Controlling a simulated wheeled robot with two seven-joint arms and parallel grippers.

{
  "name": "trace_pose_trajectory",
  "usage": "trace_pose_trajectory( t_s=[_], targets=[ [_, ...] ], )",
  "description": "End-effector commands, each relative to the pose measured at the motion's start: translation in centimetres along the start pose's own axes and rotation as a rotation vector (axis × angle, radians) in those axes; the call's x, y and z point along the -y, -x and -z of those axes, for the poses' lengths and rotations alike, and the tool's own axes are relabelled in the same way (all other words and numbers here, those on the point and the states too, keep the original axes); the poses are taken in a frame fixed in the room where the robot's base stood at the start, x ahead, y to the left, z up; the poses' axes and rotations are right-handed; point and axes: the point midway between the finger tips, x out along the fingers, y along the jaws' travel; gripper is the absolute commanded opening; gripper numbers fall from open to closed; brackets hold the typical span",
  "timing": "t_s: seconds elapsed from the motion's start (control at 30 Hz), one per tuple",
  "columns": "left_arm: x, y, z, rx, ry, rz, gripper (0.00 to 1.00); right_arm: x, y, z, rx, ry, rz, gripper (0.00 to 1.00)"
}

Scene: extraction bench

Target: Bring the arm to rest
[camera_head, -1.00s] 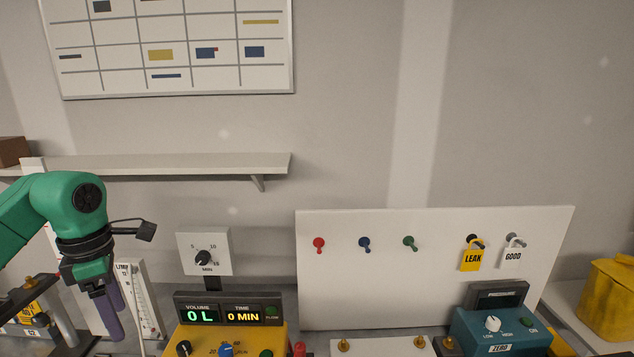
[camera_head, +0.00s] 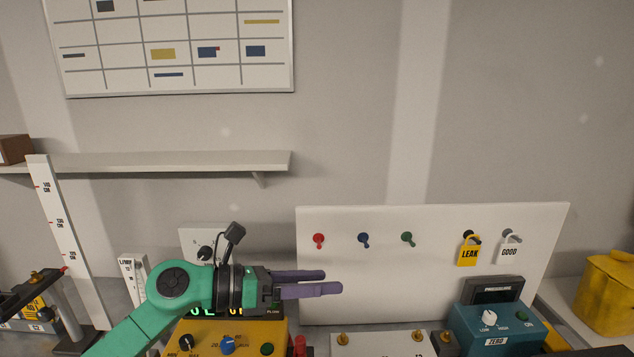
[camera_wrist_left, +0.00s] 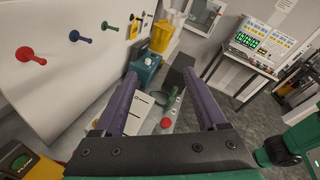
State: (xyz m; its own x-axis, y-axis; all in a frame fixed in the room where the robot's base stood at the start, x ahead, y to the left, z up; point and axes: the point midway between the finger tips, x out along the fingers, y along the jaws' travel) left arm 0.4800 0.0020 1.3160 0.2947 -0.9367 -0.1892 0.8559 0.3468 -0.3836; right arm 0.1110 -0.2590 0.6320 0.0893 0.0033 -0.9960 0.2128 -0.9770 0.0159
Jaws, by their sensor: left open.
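My left arm comes in from the lower left in the head view. Its gripper (camera_head: 338,282) has purple fingers that point right, in front of the white peg board (camera_head: 430,285). The fingers stand apart with nothing between them, and the gripper also shows empty in the left wrist view (camera_wrist_left: 168,95). My right gripper is not in view.
The board carries red, blue and green pegs and two tags, LEAK (camera_head: 469,254) and GOOD (camera_head: 510,252). A tall white scale (camera_head: 66,235) stands at left.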

Motion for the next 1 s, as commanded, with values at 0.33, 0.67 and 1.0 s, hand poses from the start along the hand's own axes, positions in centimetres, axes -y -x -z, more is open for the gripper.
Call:
trace_pose_trajectory(
  t_s=[0.33, 0.67, 1.0],
  targets=[
    [-11.7, 11.9, 1.3, 1.253, 1.533, -0.145, 0.74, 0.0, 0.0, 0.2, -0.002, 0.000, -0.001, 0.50],
    [-12.3, 18.5, 25.1, 1.651, 2.428, -0.750, 0.74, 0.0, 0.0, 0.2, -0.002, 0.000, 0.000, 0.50],
    [-5.3, 20.2, 38.3, -1.338, -2.185, 1.005, 0.74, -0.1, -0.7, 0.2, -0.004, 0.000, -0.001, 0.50]
  ],
)
